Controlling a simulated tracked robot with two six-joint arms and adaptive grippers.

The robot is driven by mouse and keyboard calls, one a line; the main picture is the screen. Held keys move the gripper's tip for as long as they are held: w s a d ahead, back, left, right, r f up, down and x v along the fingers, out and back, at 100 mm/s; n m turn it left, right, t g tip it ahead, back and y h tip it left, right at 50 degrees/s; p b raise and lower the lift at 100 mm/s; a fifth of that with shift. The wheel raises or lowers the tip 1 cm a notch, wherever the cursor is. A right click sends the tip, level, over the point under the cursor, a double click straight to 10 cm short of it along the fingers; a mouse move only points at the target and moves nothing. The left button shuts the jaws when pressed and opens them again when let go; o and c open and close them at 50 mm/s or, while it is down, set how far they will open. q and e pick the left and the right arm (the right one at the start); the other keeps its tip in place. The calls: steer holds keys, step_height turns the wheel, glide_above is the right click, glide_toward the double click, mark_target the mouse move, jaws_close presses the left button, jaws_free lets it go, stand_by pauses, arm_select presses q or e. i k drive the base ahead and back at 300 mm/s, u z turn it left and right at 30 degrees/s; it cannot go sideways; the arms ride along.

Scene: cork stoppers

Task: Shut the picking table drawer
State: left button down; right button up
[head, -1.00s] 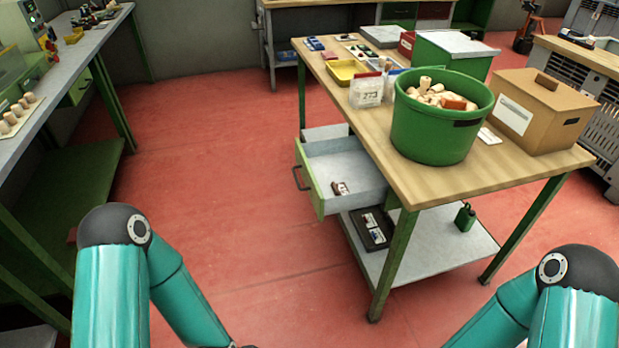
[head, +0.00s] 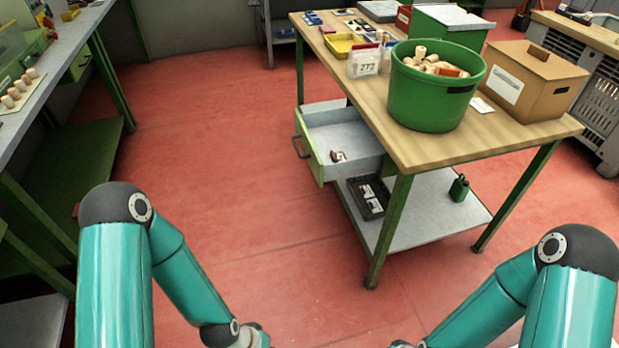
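The picking table (head: 412,137) has a wooden top and green legs and stands right of centre. Its drawer (head: 311,149) has a pale green front with a dark handle (head: 299,148) and a grey inside. The drawer is pulled out toward the left, and a small brown and white item (head: 338,156) lies in it. My two teal arms come in from the bottom left and bottom right, well short of the drawer. My grippers are not visible; only wrist parts show at the bottom edge.
On the table stand a green tub of corks (head: 433,98), a cardboard box (head: 535,82) and a yellow tray (head: 343,45). A lower shelf (head: 436,222) holds a black tray (head: 369,196) and a green can (head: 459,188). A bench (head: 62,80) is at left. Red floor (head: 215,140) between is clear.

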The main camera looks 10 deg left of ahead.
mark_target(344, 129)
steer(key=k, duration=1.1)
steer(key=u, duration=0.25)
steer(key=i, duration=2.05)
steer(key=z, duration=0.6)
